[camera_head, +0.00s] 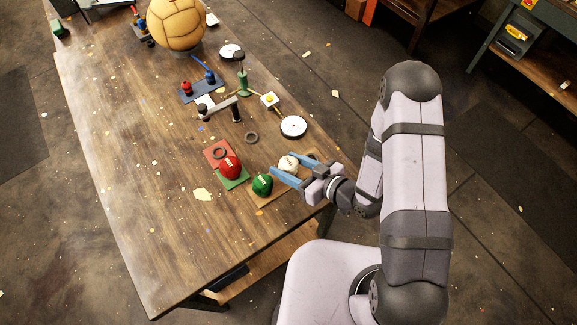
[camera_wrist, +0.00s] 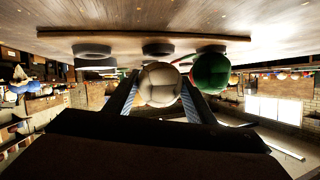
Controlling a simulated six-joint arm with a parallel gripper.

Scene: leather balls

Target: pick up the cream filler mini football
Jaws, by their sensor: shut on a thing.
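The cream mini football (camera_head: 288,164) is between the two blue fingers of my gripper (camera_head: 284,172) near the right edge of the table. In the wrist view the cream ball (camera_wrist: 160,84) sits between both fingers, which touch its sides, so my gripper (camera_wrist: 158,100) is shut on it. Whether the ball is clear of the board below cannot be told. A green mini football (camera_head: 262,184) lies just beside the fingers; it also shows in the wrist view (camera_wrist: 211,73). A red mini football (camera_head: 230,167) stands farther left on a green and red base.
A wooden board (camera_head: 262,203) lies under the gripper, with a dark ring (camera_head: 311,157) at its far end. Tools, a white disc (camera_head: 293,127) and a large tan ball (camera_head: 177,22) stand farther back. The table's left and front areas are mostly clear.

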